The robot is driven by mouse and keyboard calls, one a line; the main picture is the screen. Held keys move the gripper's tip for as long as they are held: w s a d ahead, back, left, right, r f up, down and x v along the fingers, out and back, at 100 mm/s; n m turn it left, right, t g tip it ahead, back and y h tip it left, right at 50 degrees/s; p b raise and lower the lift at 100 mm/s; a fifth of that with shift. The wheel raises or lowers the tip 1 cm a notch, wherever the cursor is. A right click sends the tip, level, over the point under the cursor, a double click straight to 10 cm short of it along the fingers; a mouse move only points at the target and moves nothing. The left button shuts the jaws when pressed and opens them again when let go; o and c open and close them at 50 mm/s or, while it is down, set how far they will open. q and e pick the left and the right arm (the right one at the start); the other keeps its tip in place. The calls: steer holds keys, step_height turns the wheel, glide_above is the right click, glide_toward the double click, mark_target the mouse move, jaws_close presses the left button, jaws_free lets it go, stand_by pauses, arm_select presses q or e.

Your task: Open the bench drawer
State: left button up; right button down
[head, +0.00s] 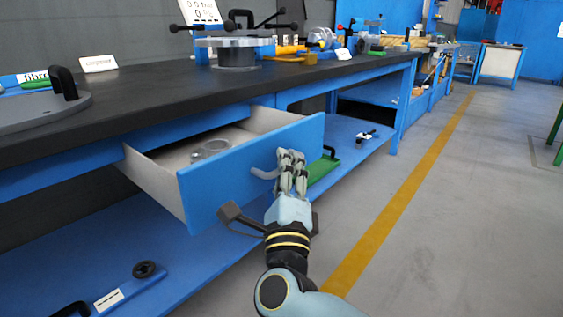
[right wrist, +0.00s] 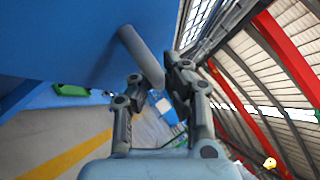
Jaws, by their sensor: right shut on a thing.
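The bench drawer (head: 215,190) is blue-fronted with pale inner walls, and it stands pulled out from under the dark bench top (head: 150,95). A ring-shaped grey part (head: 213,148) lies inside it. The grey bar handle (head: 263,174) sticks out from the drawer front. My right gripper (head: 291,160) is at the handle, its fingers shut on it. In the right wrist view the handle (right wrist: 141,55) runs from the blue front to between the fingertips (right wrist: 156,84). The fingers hide the handle's end in the head view. My left gripper is not in view.
A lower blue shelf (head: 110,255) holds a green tray (head: 322,168) and a dark-knobbed part (head: 150,269). A round flanged part (head: 237,52) and tools stand on the bench top. Open grey floor (head: 450,220) with a yellow line (head: 390,215) lies to the right.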

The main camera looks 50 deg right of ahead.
steer(key=shift+f, duration=0.35)
steer(key=c, duration=1.6)
jaws_free()
steer(key=shift+a, duration=0.1)
steer(key=shift+c, duration=0.2)
steer(key=shift+r, duration=0.1)
steer(key=shift+r, duration=0.15)
